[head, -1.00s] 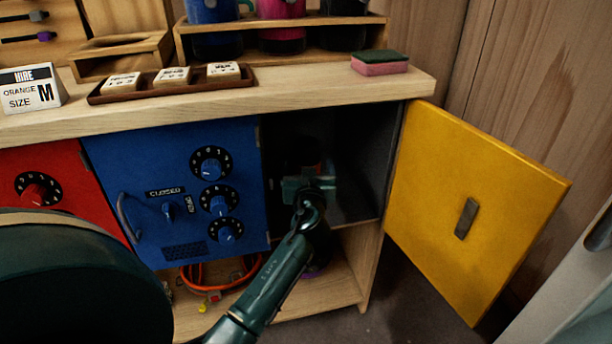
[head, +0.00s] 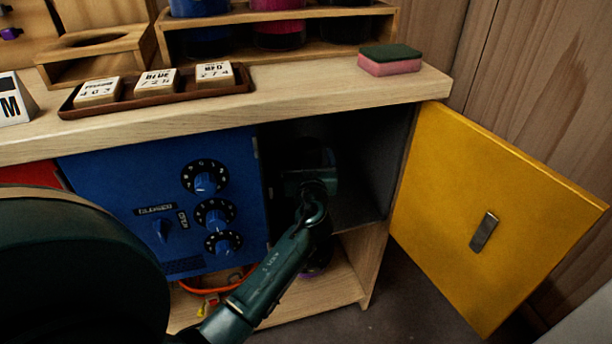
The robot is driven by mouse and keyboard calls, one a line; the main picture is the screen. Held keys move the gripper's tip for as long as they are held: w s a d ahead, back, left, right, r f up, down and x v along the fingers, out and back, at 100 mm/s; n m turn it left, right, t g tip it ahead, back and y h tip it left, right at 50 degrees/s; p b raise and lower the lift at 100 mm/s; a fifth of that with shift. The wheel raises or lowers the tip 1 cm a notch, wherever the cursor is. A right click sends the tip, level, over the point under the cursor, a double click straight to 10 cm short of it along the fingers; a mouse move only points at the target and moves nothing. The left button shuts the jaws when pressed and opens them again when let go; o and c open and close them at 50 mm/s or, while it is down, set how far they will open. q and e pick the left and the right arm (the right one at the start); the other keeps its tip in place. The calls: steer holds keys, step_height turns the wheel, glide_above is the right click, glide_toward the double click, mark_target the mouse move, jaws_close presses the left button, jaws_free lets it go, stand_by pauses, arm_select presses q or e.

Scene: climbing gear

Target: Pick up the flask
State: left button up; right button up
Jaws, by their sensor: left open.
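My left gripper (head: 312,182) reaches into the dark open compartment (head: 370,150) behind the swung-out yellow door (head: 490,220). Its jaws are open and point away from me, into the compartment. I cannot make out the flask for certain. The space in front of the jaws is dark and mostly hidden by the gripper and wrist, so I cannot tell what is between the fingers. My right gripper is not in view.
A shut blue door (head: 110,190) with dials is left of the opening. The wooden counter (head: 300,98) above holds a tray (head: 70,112) of blocks and a sponge (head: 390,66). An orange strap (head: 205,284) lies on the lower shelf (head: 335,285).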

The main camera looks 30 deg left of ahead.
arm_select(q)
steer(key=shift+c, duration=0.6)
steer(key=shift+r, duration=0.1)
steer(key=c, duration=1.6)
